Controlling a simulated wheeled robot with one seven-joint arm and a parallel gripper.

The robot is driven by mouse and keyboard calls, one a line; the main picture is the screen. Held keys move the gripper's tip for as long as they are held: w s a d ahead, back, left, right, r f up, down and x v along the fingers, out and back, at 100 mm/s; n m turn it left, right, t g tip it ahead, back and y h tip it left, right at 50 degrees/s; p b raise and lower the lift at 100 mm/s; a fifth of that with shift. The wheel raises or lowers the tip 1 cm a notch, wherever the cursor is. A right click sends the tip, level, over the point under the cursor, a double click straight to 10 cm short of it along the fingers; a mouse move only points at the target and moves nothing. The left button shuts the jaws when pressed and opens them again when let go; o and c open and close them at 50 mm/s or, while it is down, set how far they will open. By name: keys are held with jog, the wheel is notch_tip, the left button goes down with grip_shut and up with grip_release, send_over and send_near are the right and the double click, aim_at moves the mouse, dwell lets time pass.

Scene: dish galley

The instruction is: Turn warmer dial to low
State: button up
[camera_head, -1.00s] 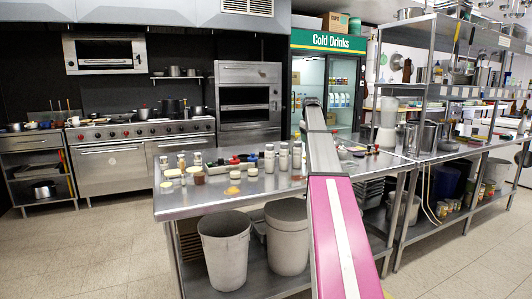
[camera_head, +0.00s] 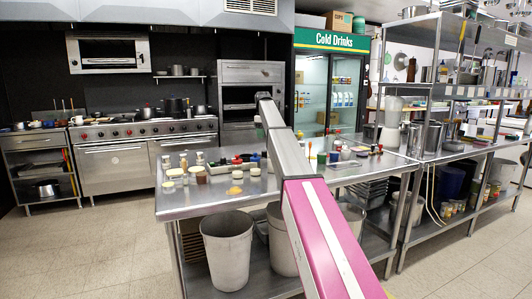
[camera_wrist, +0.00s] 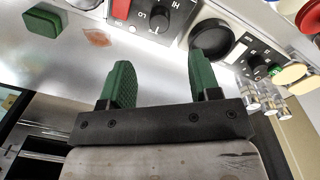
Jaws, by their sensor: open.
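The warmer dial is a black knob (camera_wrist: 159,19) with a pale mark, on a control panel at the top middle of the wrist view. White HI and LO lettering stands beside it; the mark's exact setting is hard to tell. My gripper (camera_wrist: 163,63) is open, its two green fingers apart and empty, below the dial in the picture and not visibly touching it. A black round disc (camera_wrist: 218,44) lies close to the right fingertip. In the head view my arm's far end reaches over the steel counter (camera_head: 200,208); my gripper is not clear there.
The panel also has a red switch (camera_wrist: 121,9). A second panel with a small knob (camera_wrist: 260,70) lies to the right. A green block (camera_wrist: 45,22) and an orange flat piece (camera_wrist: 97,38) lie at upper left. Small jars (camera_head: 184,160) crowd the counter.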

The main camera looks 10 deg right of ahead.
aim_at(264, 152)
jog(key=f, duration=1)
jog(key=shift+w+d, duration=0.15)
jog(key=shift+d, duration=0.05)
jog(key=c, duration=0.9)
